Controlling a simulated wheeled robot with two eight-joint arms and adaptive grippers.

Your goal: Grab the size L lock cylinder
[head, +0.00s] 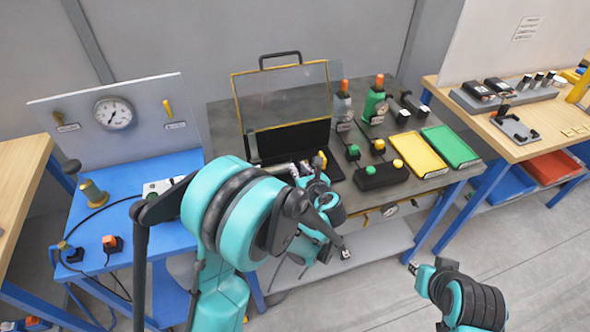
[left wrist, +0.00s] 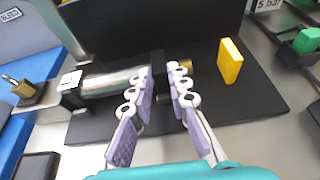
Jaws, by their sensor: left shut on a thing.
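The lock cylinder, a shiny silver cylinder (left wrist: 115,80) with a white label (left wrist: 72,80) at its left end, lies across the open black case in the left wrist view. The label is too small to read. My left gripper (left wrist: 163,88) is shut on the dark section at the cylinder's right end, with a brass-coloured part just beyond. In the head view my left gripper (head: 308,172) is down in the case, partly hidden by my own arm.
A yellow block (left wrist: 230,61) stands in the case to the right of the gripper. The case's clear lid (head: 285,95) stands open behind. A black button box (head: 380,176) and yellow (head: 418,155) and green (head: 450,147) trays are to the right. A blue table (head: 135,190) is at left.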

